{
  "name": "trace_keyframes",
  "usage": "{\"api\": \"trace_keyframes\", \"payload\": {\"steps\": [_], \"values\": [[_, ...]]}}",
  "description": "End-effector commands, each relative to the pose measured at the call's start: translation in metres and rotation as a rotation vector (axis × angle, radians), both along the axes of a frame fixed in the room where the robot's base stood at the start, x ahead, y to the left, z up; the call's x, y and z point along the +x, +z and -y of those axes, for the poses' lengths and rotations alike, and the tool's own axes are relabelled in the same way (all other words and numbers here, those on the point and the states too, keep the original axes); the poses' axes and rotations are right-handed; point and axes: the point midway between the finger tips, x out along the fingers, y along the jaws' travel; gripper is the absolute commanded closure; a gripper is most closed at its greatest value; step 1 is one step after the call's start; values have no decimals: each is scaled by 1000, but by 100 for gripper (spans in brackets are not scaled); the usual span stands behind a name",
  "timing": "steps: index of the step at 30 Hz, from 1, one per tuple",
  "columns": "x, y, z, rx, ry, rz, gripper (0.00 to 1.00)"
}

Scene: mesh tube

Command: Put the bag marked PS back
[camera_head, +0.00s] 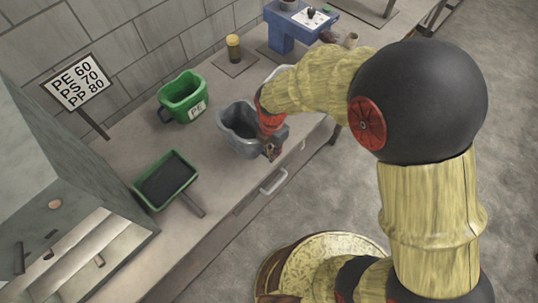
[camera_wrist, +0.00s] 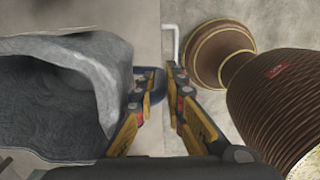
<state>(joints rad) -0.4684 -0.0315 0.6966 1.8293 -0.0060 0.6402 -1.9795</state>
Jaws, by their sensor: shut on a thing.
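A grey open-topped bag (camera_head: 236,128) is near the counter's front edge in the head view, with no lettering visible on it. I cannot tell whether it rests on the counter or is held just above it. My gripper (camera_head: 271,149) is at its right side, pointing down. In the wrist view, the grey bag (camera_wrist: 60,95) fills the left side. My gripper (camera_wrist: 162,80) is closed around a dark blue handle (camera_wrist: 155,88) beside the bag. A green bag (camera_head: 183,97) marked PE stands behind and left. A pale rim, partly hidden by my arm, shows behind the grey bag.
A sign (camera_head: 80,84) lists PE 60, PS 70 and PP 80. A green-rimmed black tray (camera_head: 168,182) with a handle lies front left. A yellow jar (camera_head: 233,48) and a blue device (camera_head: 290,28) stand farther back. A drawer handle (camera_head: 273,182) projects from the counter front.

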Motion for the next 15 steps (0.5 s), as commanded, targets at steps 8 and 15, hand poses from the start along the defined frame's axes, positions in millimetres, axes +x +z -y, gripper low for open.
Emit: {"api": "trace_keyframes", "payload": {"steps": [8,15], "values": [[12,-16,-7,1,0,1,100],[13,-46,-7,0,0,0,100]]}}
